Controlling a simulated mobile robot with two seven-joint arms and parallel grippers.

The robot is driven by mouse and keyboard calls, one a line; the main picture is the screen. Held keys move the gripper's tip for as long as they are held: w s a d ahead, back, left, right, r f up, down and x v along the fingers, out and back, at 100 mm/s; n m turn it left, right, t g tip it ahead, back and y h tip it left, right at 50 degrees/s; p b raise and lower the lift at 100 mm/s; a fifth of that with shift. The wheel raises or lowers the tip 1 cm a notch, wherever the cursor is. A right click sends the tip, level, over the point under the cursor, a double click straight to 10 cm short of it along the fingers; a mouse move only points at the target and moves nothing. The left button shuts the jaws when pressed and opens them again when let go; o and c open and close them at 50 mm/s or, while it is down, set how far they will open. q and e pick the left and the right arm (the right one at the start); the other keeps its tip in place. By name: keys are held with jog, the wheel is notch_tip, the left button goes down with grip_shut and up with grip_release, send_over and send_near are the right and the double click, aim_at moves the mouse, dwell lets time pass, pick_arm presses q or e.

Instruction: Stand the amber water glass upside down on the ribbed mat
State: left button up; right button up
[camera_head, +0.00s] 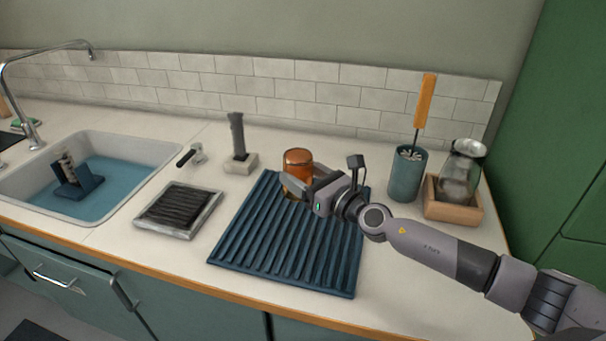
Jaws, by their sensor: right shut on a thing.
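The amber water glass (298,161) is at the far edge of the blue ribbed mat (270,255). My right gripper (293,184) reaches in from the right and is shut on the glass, its fingers around the lower part. The glass looks roughly upright in axis, but I cannot tell whether its mouth or its base is on top. Its lower end is partly hidden by the gripper, so contact with the mat is unclear. My left gripper is not in view.
Left of the mat are a framed bristle block (180,209) and a dark upright tool on a base (238,150). A sink (110,145) holds water. A teal cup with an orange-handled brush (407,172) and a jar in a wooden box (455,208) stand right. The mat's front is bare.

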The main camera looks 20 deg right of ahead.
notch_tip(320, 180, down, 5)
jog(key=b, duration=0.5)
jog(key=shift+f, duration=0.2)
jog(key=shift+f+b, duration=0.65)
jog(key=shift+f, duration=0.05)
jog(key=shift+f+b, duration=0.5)
jog(key=shift+f, duration=0.05)
jog(key=o, duration=1.3)
jog(key=shift+f, duration=0.1)
